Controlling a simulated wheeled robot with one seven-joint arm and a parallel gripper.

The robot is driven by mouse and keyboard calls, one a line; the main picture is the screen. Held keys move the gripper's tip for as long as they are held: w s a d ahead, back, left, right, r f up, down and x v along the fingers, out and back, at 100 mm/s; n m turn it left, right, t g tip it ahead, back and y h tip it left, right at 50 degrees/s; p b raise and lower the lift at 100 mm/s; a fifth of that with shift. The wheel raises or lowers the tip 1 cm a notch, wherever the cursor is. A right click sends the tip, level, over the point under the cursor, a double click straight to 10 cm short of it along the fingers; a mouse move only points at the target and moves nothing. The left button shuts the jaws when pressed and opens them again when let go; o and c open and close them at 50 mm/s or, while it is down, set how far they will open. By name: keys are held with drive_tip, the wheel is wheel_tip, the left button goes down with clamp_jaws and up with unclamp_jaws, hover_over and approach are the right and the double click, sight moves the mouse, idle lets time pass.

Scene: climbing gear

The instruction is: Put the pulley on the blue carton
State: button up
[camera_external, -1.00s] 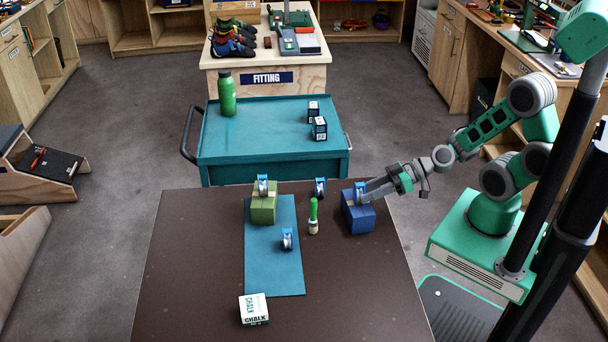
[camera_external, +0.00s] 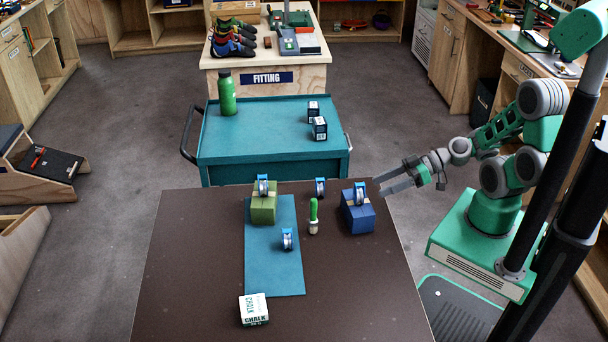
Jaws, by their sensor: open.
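The blue carton (camera_external: 358,216) stands on the right part of the dark brown table. A blue and silver pulley (camera_external: 360,194) sits upright on top of it. My gripper (camera_external: 378,187) is open and empty, just right of that pulley and apart from it. Similar pulleys stand elsewhere: one on top of the green carton (camera_external: 263,209), whose pulley (camera_external: 263,185) is upright, one on the table (camera_external: 320,187) left of the blue carton, and one on the blue mat (camera_external: 287,239).
A green-handled brush (camera_external: 313,217) stands between the mat (camera_external: 275,277) and the blue carton. A white chalk box (camera_external: 253,310) lies at the front. A teal cart (camera_external: 260,140) with a green bottle (camera_external: 227,94) and two small dark boxes stands behind the table. The table's front right is clear.

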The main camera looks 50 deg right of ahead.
drive_tip(key=s+d+f+m+g+h, duration=0.25)
drive_tip(key=s+d+g+h, duration=0.3)
drive_tip(key=d, duration=0.35)
drive_tip(key=w+d+r+m+h, duration=0.3)
drive_tip(key=d+r+m+h, duration=0.1)
drive_tip(key=r, duration=0.3)
drive_tip(key=shift+w+d+r+m+h, duration=0.15)
drive_tip(key=shift+w+d+m+h, duration=0.2)
drive_tip(key=shift+w+d+h, duration=0.1)
